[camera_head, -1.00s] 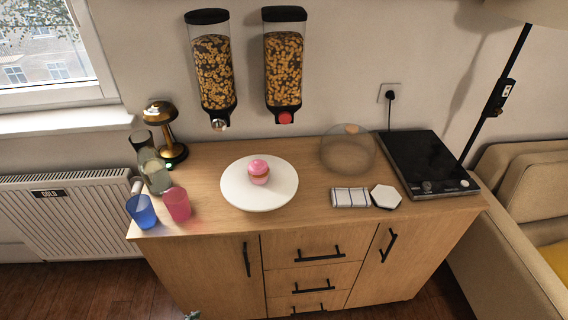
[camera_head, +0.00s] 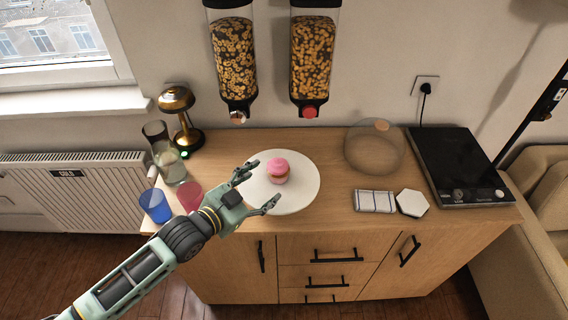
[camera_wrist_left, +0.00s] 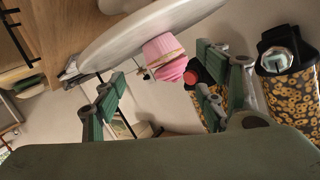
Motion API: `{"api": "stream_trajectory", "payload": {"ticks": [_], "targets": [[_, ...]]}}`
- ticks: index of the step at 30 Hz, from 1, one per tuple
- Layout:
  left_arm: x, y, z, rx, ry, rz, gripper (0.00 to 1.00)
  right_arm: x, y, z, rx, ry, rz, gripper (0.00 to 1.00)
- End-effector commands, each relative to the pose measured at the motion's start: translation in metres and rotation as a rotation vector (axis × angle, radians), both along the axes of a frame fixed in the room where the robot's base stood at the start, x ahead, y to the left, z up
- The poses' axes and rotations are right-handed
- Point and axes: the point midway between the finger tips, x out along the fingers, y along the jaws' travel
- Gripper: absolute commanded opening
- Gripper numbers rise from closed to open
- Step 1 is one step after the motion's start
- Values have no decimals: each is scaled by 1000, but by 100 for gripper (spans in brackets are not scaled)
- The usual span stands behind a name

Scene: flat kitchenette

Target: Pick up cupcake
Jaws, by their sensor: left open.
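The pink cupcake (camera_head: 278,171) sits on a round white plate (camera_head: 301,193) on the wooden cabinet. My left gripper (camera_head: 257,188) is open and empty, at the plate's left front edge, with its fingers pointing toward the cupcake. In the left wrist view the cupcake (camera_wrist_left: 165,58) shows beyond and between the open fingers (camera_wrist_left: 157,90), with the plate (camera_wrist_left: 128,36) beside it. I cannot tell the exact gap between the fingers and the cupcake. My right gripper is not in view.
A blue cup (camera_head: 156,206), a pink cup (camera_head: 190,196) partly behind my left arm, a carafe (camera_head: 168,163) and a gold lamp (camera_head: 182,117) stand left. Cereal dispensers (camera_head: 233,60) hang above.

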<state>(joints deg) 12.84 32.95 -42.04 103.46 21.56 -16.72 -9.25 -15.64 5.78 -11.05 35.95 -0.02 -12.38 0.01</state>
Motion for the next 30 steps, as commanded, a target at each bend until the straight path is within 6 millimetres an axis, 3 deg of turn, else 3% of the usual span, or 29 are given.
{"api": "stream_trajectory", "payload": {"ticks": [6,11,19,28,30], "targets": [[13,-10,-2,-1,0,0,66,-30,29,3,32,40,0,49],[28,-17,-5,0,1,1,66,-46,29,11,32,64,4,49],[51,-33,-15,-1,2,0,66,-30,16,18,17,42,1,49],[53,-35,-17,-1,1,1,66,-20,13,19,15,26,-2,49],[53,-35,-17,-1,2,1,61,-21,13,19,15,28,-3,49]]}}
